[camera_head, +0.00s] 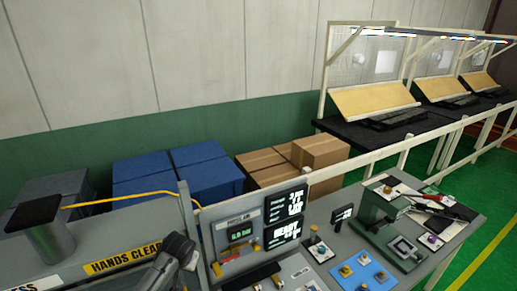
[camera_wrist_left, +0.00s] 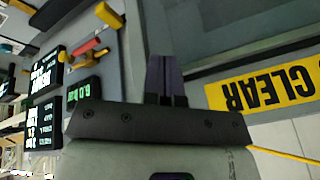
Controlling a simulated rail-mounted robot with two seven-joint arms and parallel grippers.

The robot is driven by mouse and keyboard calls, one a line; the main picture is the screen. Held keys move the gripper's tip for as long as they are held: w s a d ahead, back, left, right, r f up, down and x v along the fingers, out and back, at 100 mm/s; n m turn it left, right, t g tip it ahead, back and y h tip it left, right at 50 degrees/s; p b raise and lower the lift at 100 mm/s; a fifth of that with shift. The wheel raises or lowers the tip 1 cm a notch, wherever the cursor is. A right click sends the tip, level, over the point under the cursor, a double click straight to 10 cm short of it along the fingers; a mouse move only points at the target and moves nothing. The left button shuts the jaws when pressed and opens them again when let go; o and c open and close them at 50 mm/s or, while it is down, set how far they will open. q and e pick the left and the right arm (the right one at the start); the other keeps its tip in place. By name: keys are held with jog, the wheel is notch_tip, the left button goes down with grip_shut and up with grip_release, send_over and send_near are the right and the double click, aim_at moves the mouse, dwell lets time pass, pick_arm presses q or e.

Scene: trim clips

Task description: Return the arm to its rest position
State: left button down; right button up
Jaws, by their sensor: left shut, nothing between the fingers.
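In the left wrist view my left gripper (camera_wrist_left: 165,78) is shut, its two dark fingers together with nothing between them. In that view it is near a yellow sign with the letters CLEAR (camera_wrist_left: 265,88) and a grey panel with lit displays. In the head view a dark grey part of my arm (camera_head: 172,262) shows at the bottom, beside the HANDS CLEAR sign (camera_head: 122,258). The fingers cannot be made out there. My right gripper is in neither view.
A grey display panel (camera_head: 226,226) stands just right of the arm. A bench with a green press fixture (camera_head: 378,228) and blue tray (camera_head: 347,272) is at the right. A yellow hose (camera_head: 120,198) crosses the left. Blue boxes (camera_head: 205,178) and cartons (camera_head: 318,150) stand behind.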

pick_arm(q)
jog(key=s+d+r+m+t+h, duration=0.1)
jog(key=s+d+r+m+t, duration=0.2)
jog(key=r, duration=0.5)
jog(key=s+d+r+t+h, duration=0.1)
jog(key=s+d+r+t, duration=0.15)
jog(key=d+r, duration=0.45)
jog(key=s+a+f+n, duration=0.1)
jog(key=s+a+f, duration=0.15)
jog(key=s, duration=0.75)
jog(key=s+a+f+n, duration=0.1)
jog(key=s+a, duration=0.2)
jog(key=s, duration=0.6)
jog(key=s+a+f+g, duration=0.1)
jog(key=s+f+g, duration=0.2)
jog(key=s+f, duration=0.5)
jog(key=s+a+f+n+g, duration=0.1)
jog(key=s+f+g, duration=0.2)
jog(key=s+f, duration=0.6)
jog(key=s, duration=0.6)
jog(key=shift+f, duration=0.3)
jog(key=shift+s+d, duration=0.1)
